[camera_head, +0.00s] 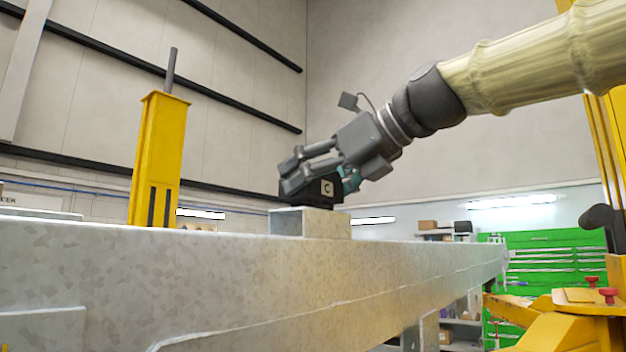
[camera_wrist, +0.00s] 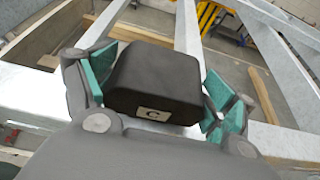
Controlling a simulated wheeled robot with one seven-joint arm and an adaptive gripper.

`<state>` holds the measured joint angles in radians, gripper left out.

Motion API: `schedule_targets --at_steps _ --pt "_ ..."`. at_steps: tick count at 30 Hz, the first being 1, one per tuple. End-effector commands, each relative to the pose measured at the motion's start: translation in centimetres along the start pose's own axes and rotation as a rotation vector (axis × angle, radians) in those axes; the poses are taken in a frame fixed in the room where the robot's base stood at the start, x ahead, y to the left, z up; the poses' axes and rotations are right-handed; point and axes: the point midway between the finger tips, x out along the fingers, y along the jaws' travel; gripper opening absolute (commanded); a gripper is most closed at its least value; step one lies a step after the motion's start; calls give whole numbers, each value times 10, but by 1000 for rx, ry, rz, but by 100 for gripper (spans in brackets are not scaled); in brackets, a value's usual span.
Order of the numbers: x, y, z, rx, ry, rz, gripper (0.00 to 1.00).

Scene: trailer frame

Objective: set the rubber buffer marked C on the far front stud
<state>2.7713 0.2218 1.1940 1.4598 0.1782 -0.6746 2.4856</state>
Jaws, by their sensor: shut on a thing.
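The black rubber buffer marked C (camera_wrist: 157,80) sits between the teal finger pads of my gripper (camera_wrist: 155,88), with its white C label facing the wrist camera. In the head view my gripper (camera_head: 318,178) is shut on the buffer (camera_head: 322,191), right above a galvanized block (camera_head: 318,224) on top of the trailer beam. The buffer's underside is close to the block's top or touching it; I cannot tell which. No stud shows; any stud under the buffer is hidden by the buffer and fingers.
The galvanized trailer beam (camera_head: 220,275) runs across the front of the head view. A yellow post (camera_head: 160,160) with a grey rod stands behind it at left. A yellow machine (camera_head: 570,310) and green tool cabinets (camera_head: 555,262) are at right. Galvanized cross members (camera_wrist: 187,32) show beyond the buffer.

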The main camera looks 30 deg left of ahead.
Motion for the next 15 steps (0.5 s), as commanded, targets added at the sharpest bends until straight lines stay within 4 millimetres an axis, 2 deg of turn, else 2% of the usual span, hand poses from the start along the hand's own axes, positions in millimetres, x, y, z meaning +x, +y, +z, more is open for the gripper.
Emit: schedule_targets --at_steps 7,8,9,10,15 --pt "2 0 -5 -1 0 0 52" --pt "2 0 -4 -1 0 0 90" --pt "2 0 -4 -1 0 0 97" --pt "2 0 -4 -1 0 0 100" --pt "2 0 -5 -1 0 0 100"
